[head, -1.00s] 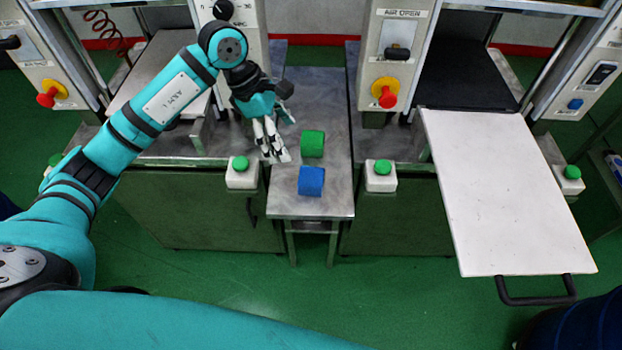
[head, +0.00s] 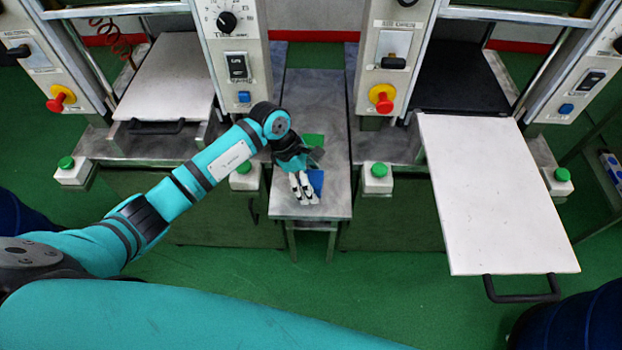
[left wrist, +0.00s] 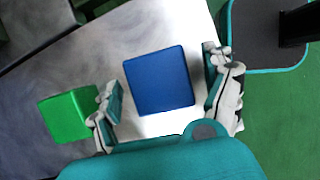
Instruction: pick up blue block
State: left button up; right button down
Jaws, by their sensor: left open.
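The blue block (head: 316,181) is on the grey metal stand (head: 337,208), partly hidden by my left gripper in the head view. In the left wrist view the blue block (left wrist: 158,80) lies between the two spread fingers, with a small gap to each. My left gripper (head: 304,192) is open and empty, over the stand at the block. The left gripper also shows in the left wrist view (left wrist: 165,92). My right gripper is not in view.
A green block (head: 314,140) lies just behind the blue block, and it shows in the left wrist view (left wrist: 68,116) just outside one finger. Green push buttons (head: 378,170) flank the stand. A white plate (head: 497,200) extends at the right.

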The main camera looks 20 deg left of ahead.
pick_arm(q)
jog(key=shift+d+f, duration=0.1)
jog(key=shift+f, duration=0.15)
grip_shut()
jog(key=shift+w+r, duration=0.1)
dwell(0.3)
